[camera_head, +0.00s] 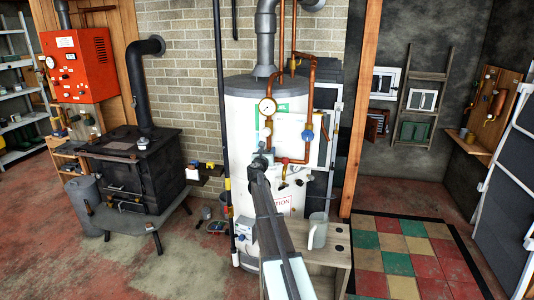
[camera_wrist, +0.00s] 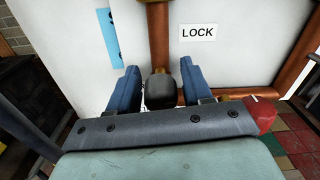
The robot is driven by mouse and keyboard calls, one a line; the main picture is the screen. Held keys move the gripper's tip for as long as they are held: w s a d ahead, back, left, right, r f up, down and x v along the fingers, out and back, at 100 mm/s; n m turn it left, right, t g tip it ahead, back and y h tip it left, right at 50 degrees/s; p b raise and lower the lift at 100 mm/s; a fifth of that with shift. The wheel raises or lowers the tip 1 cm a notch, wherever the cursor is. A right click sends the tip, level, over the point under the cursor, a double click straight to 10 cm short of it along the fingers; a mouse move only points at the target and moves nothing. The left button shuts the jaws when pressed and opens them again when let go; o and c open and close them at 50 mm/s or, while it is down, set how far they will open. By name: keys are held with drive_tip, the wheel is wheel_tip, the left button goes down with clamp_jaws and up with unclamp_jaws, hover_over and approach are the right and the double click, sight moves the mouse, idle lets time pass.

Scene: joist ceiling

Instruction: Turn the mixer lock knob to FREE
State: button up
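In the wrist view a black knob (camera_wrist: 160,90) sits at the lower end of a vertical copper pipe (camera_wrist: 159,40) in front of a white panel. A white label reading LOCK (camera_wrist: 198,32) is on the panel, up and right of the knob. No FREE label is readable. My gripper (camera_wrist: 158,88) has its two blue fingers apart, one on each side of the knob, with a visible gap at the left finger. I cannot tell whether the right finger touches it. In the head view my gripper (camera_head: 261,160) is at the white tank's front, and my arm hides the knob.
The white tank (camera_head: 240,130) carries copper pipes (camera_head: 311,95), a gauge (camera_head: 267,107) and a blue valve handle (camera_head: 307,135).

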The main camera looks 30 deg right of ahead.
drive_tip(key=shift+o, duration=0.6)
drive_tip(key=shift+a, duration=0.1)
drive_tip(key=v, duration=1.3)
drive_tip(key=shift+s+a, duration=0.2)
drive_tip(key=shift+s, duration=0.1)
drive_tip(key=x, duration=1.2)
drive_tip(key=shift+w+d, duration=0.15)
drive_tip(key=shift+w, duration=0.05)
drive_tip(key=shift+c, duration=0.3)
